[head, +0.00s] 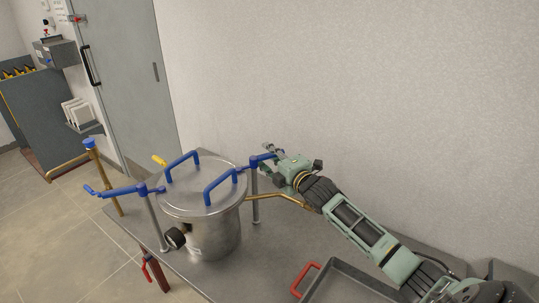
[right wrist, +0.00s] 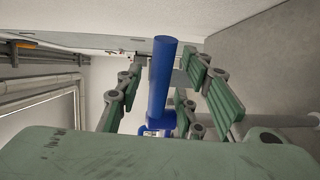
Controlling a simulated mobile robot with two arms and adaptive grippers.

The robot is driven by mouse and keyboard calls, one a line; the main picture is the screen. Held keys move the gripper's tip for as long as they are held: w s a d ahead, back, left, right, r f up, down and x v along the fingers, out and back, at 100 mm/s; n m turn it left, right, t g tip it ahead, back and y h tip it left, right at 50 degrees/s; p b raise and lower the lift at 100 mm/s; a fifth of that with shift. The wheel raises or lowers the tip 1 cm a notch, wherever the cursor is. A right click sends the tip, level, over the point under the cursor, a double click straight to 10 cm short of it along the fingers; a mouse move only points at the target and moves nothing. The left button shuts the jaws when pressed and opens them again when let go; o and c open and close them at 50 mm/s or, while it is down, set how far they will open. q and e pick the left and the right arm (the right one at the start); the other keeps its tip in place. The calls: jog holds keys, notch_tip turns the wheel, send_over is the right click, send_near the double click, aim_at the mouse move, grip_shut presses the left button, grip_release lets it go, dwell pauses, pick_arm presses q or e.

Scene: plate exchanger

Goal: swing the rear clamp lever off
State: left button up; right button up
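The steel vessel (head: 210,232) stands on the table with its round lid (head: 203,185) on, and the lid has two blue handles. The rear clamp lever (head: 262,160) is blue and sits on a post at the lid's right side, nearest the wall. My right gripper (head: 277,153) is at this lever's outer end. In the right wrist view, the blue lever (right wrist: 161,80) stands between the two green fingers of the gripper (right wrist: 168,88), with gaps on both sides. The front clamp lever (head: 118,190), also blue, points left, away from the lid. My left gripper is not in view.
The wall (head: 360,90) is close behind the right gripper. A brass pipe (head: 285,198) runs from the vessel beneath it. A grey tray (head: 350,285) with a red handle lies at the table's front right. A blue-capped brass post (head: 98,165) stands at left.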

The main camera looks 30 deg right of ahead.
jog(key=shift+c, duration=0.7)
grip_shut()
